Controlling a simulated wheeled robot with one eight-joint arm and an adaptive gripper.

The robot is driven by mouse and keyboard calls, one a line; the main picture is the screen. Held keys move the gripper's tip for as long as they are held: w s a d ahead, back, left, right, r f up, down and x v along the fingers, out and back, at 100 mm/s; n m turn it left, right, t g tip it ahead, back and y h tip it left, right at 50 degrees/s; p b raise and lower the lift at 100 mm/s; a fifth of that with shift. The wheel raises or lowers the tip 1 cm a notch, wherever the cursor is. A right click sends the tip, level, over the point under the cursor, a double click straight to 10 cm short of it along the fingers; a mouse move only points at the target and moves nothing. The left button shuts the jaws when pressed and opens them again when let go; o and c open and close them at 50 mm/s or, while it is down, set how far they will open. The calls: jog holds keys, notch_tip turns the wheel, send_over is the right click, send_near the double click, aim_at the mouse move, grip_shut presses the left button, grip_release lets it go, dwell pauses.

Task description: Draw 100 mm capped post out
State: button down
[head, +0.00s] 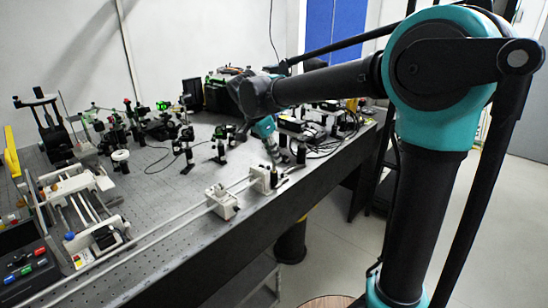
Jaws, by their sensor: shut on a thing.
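My arm reaches from the right across the far part of the optical table (150,210). My gripper (272,150) points down below the teal wrist, close to the table's right edge. It is small and dark in this view and is shut on a slim thing, which I take to be the capped post. The post's cap and lower end cannot be made out, so I cannot tell whether it still sits in a holder.
Two white rail carriages (222,202) and (263,179) sit on a long rail near the front edge, just nearer than my gripper. Small optics mounts (220,147) stand to the left. A control box (25,270) is at the lower left. Floor to the right is clear.

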jog(key=shift+r, duration=1.05)
jog(key=shift+r, duration=0.15)
jog(key=shift+r, duration=1.2)
jog(key=shift+s, duration=0.1)
